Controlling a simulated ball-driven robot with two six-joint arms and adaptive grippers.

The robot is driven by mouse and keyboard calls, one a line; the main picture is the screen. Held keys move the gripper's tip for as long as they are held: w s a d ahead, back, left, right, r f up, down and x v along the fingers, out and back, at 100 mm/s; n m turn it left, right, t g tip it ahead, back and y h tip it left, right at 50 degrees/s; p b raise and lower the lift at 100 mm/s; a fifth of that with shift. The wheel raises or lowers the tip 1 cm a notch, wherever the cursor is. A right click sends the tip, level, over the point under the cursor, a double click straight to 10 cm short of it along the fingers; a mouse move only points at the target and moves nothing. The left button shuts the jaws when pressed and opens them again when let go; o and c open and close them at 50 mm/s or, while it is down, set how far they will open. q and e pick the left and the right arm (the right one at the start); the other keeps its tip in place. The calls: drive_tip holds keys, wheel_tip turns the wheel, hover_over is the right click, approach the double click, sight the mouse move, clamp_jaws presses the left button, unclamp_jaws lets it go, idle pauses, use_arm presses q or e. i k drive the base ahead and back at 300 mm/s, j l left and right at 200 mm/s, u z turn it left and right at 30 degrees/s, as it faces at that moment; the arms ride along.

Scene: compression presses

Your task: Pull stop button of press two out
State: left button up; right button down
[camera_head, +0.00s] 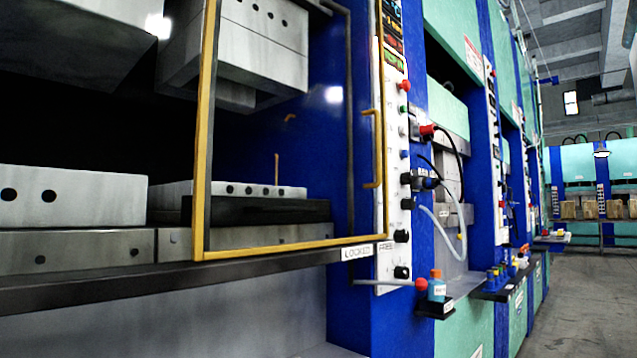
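The nearest press has a white control panel (393,190) on a blue column. A round red button (404,85) sticks out near its top, with a green button (403,109) below it. Lower red parts stand out beside the panel: one at mid height (427,130) and one near the bottom (421,284). Farther back, a second press has a narrow white panel (493,150) with a small red button (492,73). I cannot read which press is number two, or tell whether any button is pressed in. Neither of my grippers is in view.
A yellow-framed guard door (203,150) with a handle (374,148) stands in front of the nearest press. A dark ledge (130,287) runs below it. A small shelf (436,308) holds a blue bottle (437,288). Grey floor (575,300) is clear at the right.

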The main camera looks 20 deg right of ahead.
sight(405, 85)
drive_tip(key=z, duration=1.25)
drive_tip(key=l, duration=0.1)
drive_tip(key=i, duration=0.05)
